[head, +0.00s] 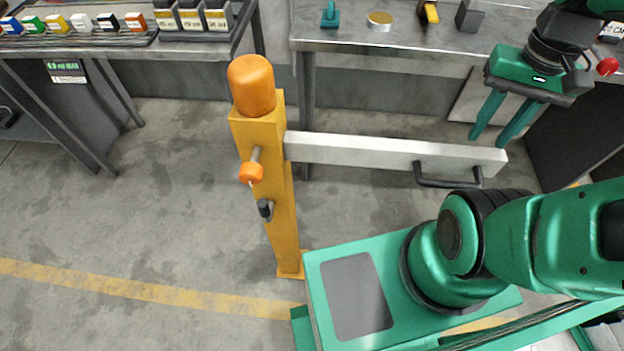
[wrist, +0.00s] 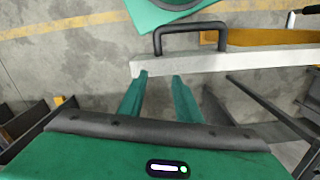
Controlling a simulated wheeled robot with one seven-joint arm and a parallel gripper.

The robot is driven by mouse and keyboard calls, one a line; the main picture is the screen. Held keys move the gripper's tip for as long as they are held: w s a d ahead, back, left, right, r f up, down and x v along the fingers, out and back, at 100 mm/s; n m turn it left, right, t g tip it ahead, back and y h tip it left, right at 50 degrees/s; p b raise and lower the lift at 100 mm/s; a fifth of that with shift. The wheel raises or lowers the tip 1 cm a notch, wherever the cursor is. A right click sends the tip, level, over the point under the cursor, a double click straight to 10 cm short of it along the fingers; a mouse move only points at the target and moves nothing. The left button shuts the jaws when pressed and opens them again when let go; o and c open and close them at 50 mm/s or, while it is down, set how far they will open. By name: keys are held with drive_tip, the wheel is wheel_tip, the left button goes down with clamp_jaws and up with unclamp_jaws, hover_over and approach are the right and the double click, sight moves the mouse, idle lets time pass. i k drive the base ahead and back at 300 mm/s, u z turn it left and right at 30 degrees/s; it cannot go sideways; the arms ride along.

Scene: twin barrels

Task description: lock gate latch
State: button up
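A yellow post (head: 268,180) with an orange cap (head: 251,85) stands left of centre in the head view. An orange knob (head: 251,173) on a short metal pin sticks out of its side, with a small dark peg (head: 265,209) below. A pale gate bar (head: 350,151) runs level from the post to the right; a black handle (head: 447,182) is on its near side, clear also in the wrist view (wrist: 190,27). My gripper (head: 489,140) is open and empty, fingers apart, near the bar's right end. In the wrist view its fingertips (wrist: 159,76) are close to the bar; contact cannot be told.
A metal workbench (head: 400,42) with small items stands behind the bar. Another bench (head: 190,48) with coloured blocks is at the back left. My green base and arm fill the lower right. The floor left of the post is clear, crossed by a yellow line (head: 120,288).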

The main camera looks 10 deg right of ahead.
sight(266, 208)
drive_tip(key=z, duration=1.25)
drive_tip(key=k, duration=1.25)
drive_tip(key=u, duration=0.2)
